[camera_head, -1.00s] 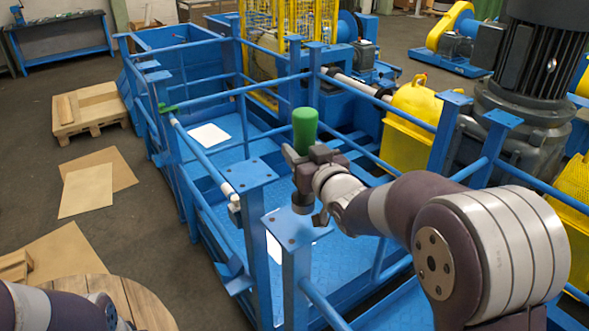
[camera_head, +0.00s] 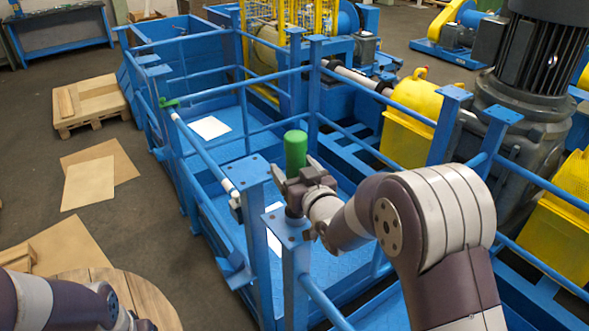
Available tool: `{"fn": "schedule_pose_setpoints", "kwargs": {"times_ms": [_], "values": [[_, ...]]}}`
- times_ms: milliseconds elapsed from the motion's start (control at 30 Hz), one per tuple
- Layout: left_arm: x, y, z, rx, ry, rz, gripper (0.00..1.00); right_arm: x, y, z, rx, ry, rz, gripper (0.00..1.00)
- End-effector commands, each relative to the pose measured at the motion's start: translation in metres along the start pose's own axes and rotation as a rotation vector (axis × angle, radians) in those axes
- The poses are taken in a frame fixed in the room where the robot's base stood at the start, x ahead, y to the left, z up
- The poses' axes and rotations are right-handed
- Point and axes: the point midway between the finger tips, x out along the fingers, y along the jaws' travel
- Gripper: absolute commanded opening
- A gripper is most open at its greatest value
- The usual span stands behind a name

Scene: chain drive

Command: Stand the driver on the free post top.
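The driver shows as an upright green handle (camera_head: 296,150). My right gripper (camera_head: 297,173) has its fingers on both sides of the handle's lower part and holds it. A dark part shows below the gripper; whether it belongs to the driver I cannot tell. Two bare blue post tops stand close by: the nearer one (camera_head: 277,232) just below the gripper in the picture, and another (camera_head: 247,174) to its left. The driver is apart from both. My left arm's end (camera_head: 143,324) is at the bottom left edge, with its fingers not clearly visible.
Blue rails and posts fence a platform with a white sheet (camera_head: 209,128). A green clamp (camera_head: 168,102) sits on the left rail. A yellow guard (camera_head: 407,125) and a dark motor (camera_head: 533,85) stand right. A round wooden top (camera_head: 135,290) lies near my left arm.

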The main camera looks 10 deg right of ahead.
Motion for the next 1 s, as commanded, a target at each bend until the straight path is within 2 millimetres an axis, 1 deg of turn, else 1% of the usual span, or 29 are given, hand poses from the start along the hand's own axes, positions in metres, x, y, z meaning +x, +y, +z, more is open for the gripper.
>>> {"fn": "schedule_pose_setpoints", "kwargs": {"times_ms": [233, 267, 367, 567, 600, 700, 800, 933, 967, 1000], "values": [[-0.004, 0.000, -0.001, 0.000, 0.001, 0.000, 0.43, -0.001, 0.000, -0.004, 0.000, 0.000, 0.000, 0.74], [0.002, 0.000, 0.000, 0.000, 0.001, 0.000, 0.43, -0.004, 0.000, 0.000, 0.000, 0.001, 0.000, 0.74], [0.015, 0.000, 0.002, 0.000, 0.000, 0.000, 0.43, -0.022, 0.000, 0.003, -0.001, 0.003, 0.001, 0.74], [0.041, 0.000, 0.005, 0.000, 0.000, 0.000, 0.43, -0.074, 0.000, 0.004, -0.002, 0.006, 0.002, 0.74], [0.040, 0.000, 0.005, 0.000, 0.000, 0.000, 0.43, -0.084, 0.001, 0.001, -0.001, 0.003, 0.002, 0.74], [0.042, 0.000, 0.005, 0.000, 0.000, 0.000, 0.43, -0.103, 0.001, -0.001, 0.000, 0.000, 0.002, 0.74], [0.042, 0.000, 0.005, 0.000, 0.000, 0.000, 0.43, -0.115, 0.000, -0.002, -0.001, 0.000, 0.001, 0.74], [0.042, 0.000, 0.005, 0.000, 0.000, 0.000, 0.43, -0.120, 0.000, -0.002, 0.000, -0.001, 0.000, 0.74], [0.042, 0.000, 0.005, 0.000, 0.000, 0.000, 0.43, -0.121, 0.000, -0.001, 0.000, -0.007, 0.002, 0.74], [0.042, 0.000, 0.005, 0.000, 0.000, 0.000, 0.43, -0.120, 0.002, 0.006, 0.001, -0.040, 0.010, 0.74]]}}
